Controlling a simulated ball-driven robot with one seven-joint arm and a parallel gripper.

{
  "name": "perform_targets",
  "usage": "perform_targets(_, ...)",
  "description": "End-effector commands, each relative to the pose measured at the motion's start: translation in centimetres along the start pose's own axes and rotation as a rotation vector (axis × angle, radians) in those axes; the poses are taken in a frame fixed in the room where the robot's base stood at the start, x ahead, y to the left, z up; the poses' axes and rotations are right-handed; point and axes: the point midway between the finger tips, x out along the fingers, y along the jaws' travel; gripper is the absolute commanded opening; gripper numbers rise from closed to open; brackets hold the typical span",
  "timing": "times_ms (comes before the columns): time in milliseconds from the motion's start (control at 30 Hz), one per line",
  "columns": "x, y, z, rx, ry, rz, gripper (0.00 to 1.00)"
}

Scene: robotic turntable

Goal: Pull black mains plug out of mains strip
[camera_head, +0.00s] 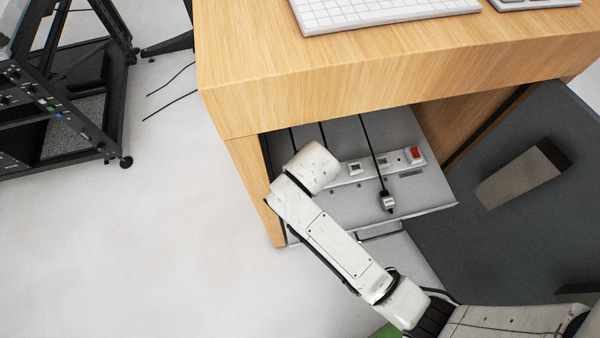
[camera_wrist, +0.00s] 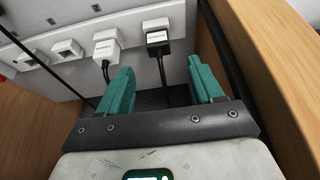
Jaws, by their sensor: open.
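In the wrist view, the black mains plug (camera_wrist: 157,38) has a pale label and sits in the mains strip (camera_wrist: 82,33). Its black cable hangs down between my fingers. A white plug (camera_wrist: 107,46) sits in the strip beside it on the left. My gripper (camera_wrist: 162,66) is open, with teal fingers on either side of the black plug's cable and the plug just beyond the tips; I see no contact. In the head view the strip (camera_head: 342,182) shows in part; my arm hides the gripper and both seated plugs.
Empty sockets (camera_wrist: 67,49) lie left of the white plug. A loose connector (camera_head: 388,202) on a black cable lies on the metal tray (camera_head: 425,199), near a red switch (camera_head: 414,153). Wooden desk panels (camera_head: 255,190) close in around the tray; one (camera_wrist: 262,65) stands close right of my gripper.

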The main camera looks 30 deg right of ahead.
Motion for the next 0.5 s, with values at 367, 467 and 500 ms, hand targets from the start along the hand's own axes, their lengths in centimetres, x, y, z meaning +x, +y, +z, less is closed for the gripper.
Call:
perform_targets(367, 6.3, 0.1, 0.0, 0.000, -0.001, 0.001, 0.66)
perform_targets(467, 7.3, 0.1, 0.0, 0.000, -0.001, 0.001, 0.66)
perform_targets(500, 7.6, 0.1, 0.1, 0.000, -0.002, 0.001, 0.66)
